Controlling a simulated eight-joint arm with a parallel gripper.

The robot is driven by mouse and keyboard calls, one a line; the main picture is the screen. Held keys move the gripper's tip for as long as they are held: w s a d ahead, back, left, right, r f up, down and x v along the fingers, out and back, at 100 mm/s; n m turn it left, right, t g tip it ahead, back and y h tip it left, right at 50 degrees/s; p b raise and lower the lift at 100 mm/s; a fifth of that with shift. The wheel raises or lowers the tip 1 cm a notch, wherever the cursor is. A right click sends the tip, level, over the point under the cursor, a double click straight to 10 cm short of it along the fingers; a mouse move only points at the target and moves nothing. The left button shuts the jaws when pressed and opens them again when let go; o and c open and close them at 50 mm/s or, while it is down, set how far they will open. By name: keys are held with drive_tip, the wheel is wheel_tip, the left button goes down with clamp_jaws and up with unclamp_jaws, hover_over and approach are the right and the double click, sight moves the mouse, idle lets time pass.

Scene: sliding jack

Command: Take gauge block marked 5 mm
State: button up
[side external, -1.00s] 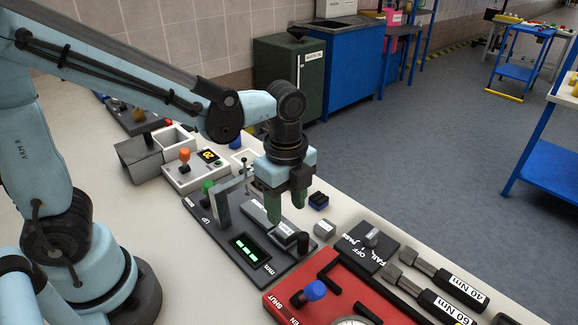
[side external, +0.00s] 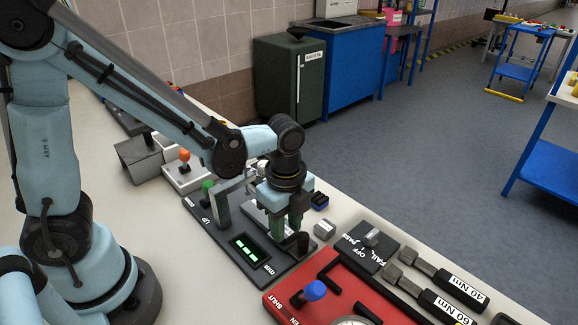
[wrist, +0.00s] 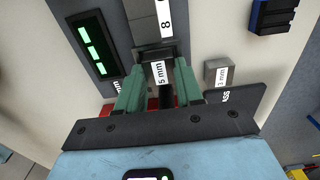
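The gauge block marked 5 mm (wrist: 158,73) shows its white label in the wrist view, at the end of the measuring fixture (wrist: 110,22). My gripper (wrist: 161,76) has its two green fingers on either side of this block. The fingers stand apart, and I cannot tell whether they touch the block. In the side external view my gripper (side external: 287,236) is low over the near end of the fixture (side external: 222,238), and its fingers hide most of the block.
A grey block marked 3 mm (wrist: 219,73) stands to the right, close to my gripper. A dark blue holder (wrist: 274,15) lies beyond it.

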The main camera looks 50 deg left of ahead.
sight(286, 229)
clamp_jaws()
drive_tip(key=shift+r, duration=2.55)
